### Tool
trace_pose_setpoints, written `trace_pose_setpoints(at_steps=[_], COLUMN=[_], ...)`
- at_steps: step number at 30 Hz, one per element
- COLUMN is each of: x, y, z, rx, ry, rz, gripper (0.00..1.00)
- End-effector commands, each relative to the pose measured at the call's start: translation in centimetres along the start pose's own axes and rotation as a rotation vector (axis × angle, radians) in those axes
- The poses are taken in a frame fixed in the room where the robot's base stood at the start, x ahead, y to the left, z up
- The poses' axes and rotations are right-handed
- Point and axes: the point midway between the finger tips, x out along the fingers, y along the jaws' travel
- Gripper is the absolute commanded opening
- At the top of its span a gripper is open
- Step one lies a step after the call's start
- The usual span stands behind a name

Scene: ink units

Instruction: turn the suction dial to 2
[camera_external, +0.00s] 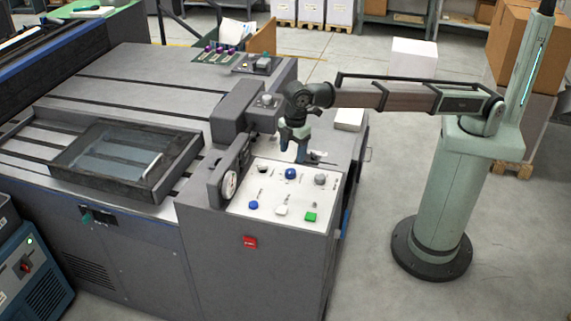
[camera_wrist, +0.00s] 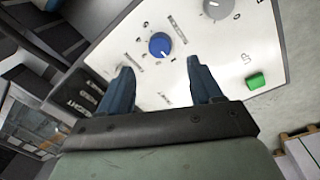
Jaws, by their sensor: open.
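The white control panel (camera_external: 270,188) carries several knobs and buttons. A blue dial (camera_external: 291,174) stands near its back edge, with a grey knob (camera_external: 320,179) to its right. In the wrist view a blue dial (camera_wrist: 160,45) lies just beyond and between my fingertips, not touched. Small marks ring it, but the setting and the suction label are too small to read. My gripper (camera_external: 300,152) is above the back of the panel, pointing down. In the wrist view my gripper (camera_wrist: 159,68) is open and empty.
A second blue knob (camera_external: 253,205), a white switch (camera_external: 282,210) and a green button (camera_external: 310,217) sit along the panel's front. A red switch (camera_external: 250,242) is on the front face. A round gauge (camera_external: 229,184) and grey machine housing (camera_external: 237,112) stand to the left.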

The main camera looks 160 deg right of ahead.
Motion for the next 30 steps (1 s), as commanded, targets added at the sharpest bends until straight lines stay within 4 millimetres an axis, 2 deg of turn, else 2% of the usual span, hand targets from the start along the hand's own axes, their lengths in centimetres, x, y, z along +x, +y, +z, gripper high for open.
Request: trace_pose_setpoints(at_steps=[1, 6, 13, 19, 28, 30], x=[1.1, 4.0, 6.8, 7.8, 7.9, 7.9], y=[0.0, 0.0, 0.0, 0.0, 0.0, 0.0], z=[0.1, 0.1, 0.0, 0.0, 0.0, 0.0], rx=[0.0, 0.0, 0.0, 0.0, 0.0, 0.0], ry=[-0.001, -0.001, 0.0, 0.001, 0.001, 0.001], rz=[-0.001, -0.001, 0.0, 0.0, 0.0, 0.0], gripper=[0.65, 0.65, 0.65, 0.65, 0.65, 0.59])
